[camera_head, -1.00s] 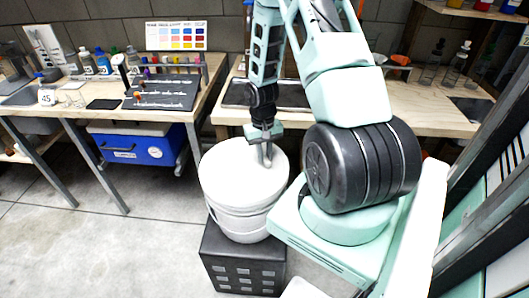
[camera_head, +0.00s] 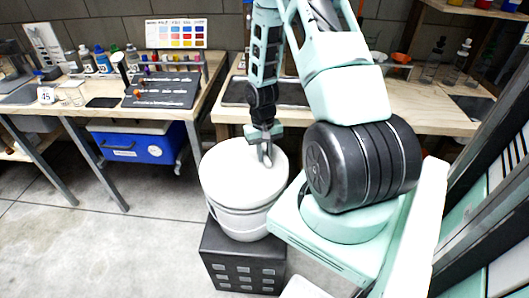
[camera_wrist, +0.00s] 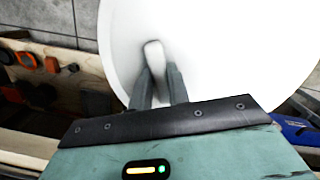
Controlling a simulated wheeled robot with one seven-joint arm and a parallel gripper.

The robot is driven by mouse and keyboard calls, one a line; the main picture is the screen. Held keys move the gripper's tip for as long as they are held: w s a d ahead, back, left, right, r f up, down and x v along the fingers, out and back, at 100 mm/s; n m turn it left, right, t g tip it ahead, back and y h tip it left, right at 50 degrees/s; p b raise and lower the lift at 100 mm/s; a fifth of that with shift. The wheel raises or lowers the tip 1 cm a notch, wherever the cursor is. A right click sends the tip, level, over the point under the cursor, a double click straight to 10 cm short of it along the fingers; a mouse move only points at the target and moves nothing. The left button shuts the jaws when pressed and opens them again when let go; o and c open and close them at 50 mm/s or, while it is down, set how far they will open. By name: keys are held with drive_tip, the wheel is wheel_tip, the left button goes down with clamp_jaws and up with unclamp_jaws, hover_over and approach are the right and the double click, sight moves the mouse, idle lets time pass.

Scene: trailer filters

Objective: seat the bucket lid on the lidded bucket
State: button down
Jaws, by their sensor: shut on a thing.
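The white round bucket lid (camera_head: 228,168) is at the top of the white lidded bucket (camera_head: 238,222) in the head view. The lid looks roughly level, and I cannot tell whether its rim is fully down all around. My gripper (camera_head: 265,156) points down at the right part of the lid. In the wrist view the lid (camera_wrist: 235,50) fills much of the picture. There my gripper (camera_wrist: 159,82) is shut on the lid's small raised grip (camera_wrist: 153,56), with a finger on each side. The bucket is hidden under the lid in the wrist view.
The bucket stands on a black crate (camera_head: 240,266) on the concrete floor. A workbench (camera_head: 222,122) runs behind it, and another bench (camera_head: 190,105) with paint bottles stands at the left. A blue cooler (camera_head: 138,143) sits under that bench. Floor at the left is clear.

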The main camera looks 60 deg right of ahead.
drive_tip(key=shift+f, duration=0.2)
idle(0.7)
drive_tip(key=c, duration=0.8)
unclamp_jaws()
drive_tip(key=shift+o, duration=0.2)
drive_tip(key=shift+r+p, duration=3.2)
drive_tip(key=shift+r, duration=0.35)
